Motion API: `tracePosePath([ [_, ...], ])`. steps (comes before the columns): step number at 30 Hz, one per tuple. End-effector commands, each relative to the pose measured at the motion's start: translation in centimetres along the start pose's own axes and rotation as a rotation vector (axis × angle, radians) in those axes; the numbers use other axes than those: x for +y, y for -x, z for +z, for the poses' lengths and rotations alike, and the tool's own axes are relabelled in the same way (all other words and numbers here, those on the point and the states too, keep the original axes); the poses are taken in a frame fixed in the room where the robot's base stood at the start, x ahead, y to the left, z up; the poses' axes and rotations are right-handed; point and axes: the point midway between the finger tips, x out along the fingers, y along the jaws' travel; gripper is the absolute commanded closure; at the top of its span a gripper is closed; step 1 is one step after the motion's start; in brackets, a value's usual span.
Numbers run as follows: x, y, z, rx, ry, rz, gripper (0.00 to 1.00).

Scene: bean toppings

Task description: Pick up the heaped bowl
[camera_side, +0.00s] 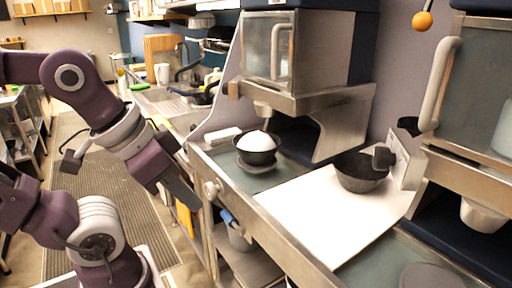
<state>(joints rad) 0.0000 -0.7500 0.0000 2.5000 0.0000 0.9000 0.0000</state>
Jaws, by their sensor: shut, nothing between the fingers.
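The heaped bowl (245,157) is dark, with a white mound (257,140) rising above its rim. It stands upright on a small round grey base (257,167) on the counter, under the left machine's spout. My gripper (190,198) is at the end of my purple arm, left of the counter's front edge and lower in the picture than the heaped bowl. It is shut and empty, apart from the bowl. Its fingertips are small and dark here.
A second dark bowl (358,182) stands on a white board (310,215), beside a dispenser (404,160). The left machine (335,105) overhangs the counter behind the heaped bowl. A blue-handled item (230,217) hangs at the counter's front edge. An orange ball (422,21) hangs upper right.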

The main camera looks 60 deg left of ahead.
Motion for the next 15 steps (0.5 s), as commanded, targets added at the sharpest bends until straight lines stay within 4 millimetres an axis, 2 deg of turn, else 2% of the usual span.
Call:
tracePosePath([
  [12,0.00,0.00,0.00,0.000,0.000,0.000,1.00],
  [15,0.00,0.00,0.00,0.000,0.000,0.000,0.80],
])
